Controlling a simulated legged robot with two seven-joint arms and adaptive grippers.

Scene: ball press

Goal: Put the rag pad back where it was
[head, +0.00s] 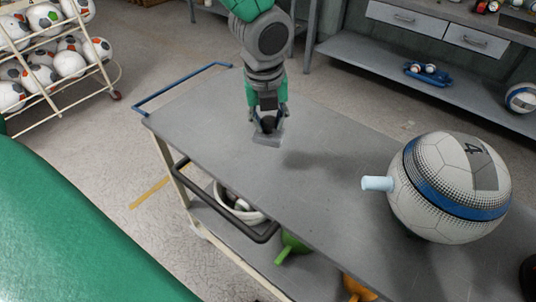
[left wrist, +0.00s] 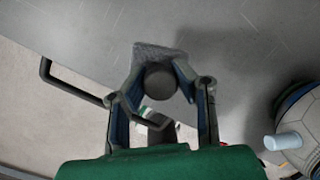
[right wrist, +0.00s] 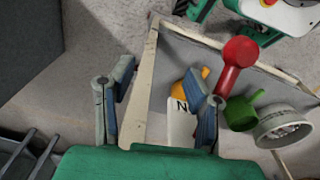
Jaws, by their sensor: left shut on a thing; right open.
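The rag pad (head: 268,141) is a small flat grey block with a dark round knob on top. My left gripper (head: 268,117) points down over the grey cart top (head: 215,125) and is shut on the pad's knob. In the left wrist view the pad (left wrist: 158,50) shows beyond the round knob (left wrist: 160,78), between the fingers. The pad is close to the cart top near its far left end; I cannot tell if it touches. My right gripper (right wrist: 160,75) is open and empty, seen only in the right wrist view.
A large ball (head: 450,190) with a pale blue plug (head: 377,184) stands at the right of the cart top. A blue rail (head: 180,90) edges the far left end. The lower shelf holds a white bucket (head: 238,205) and coloured funnels. The cart top's middle is clear.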

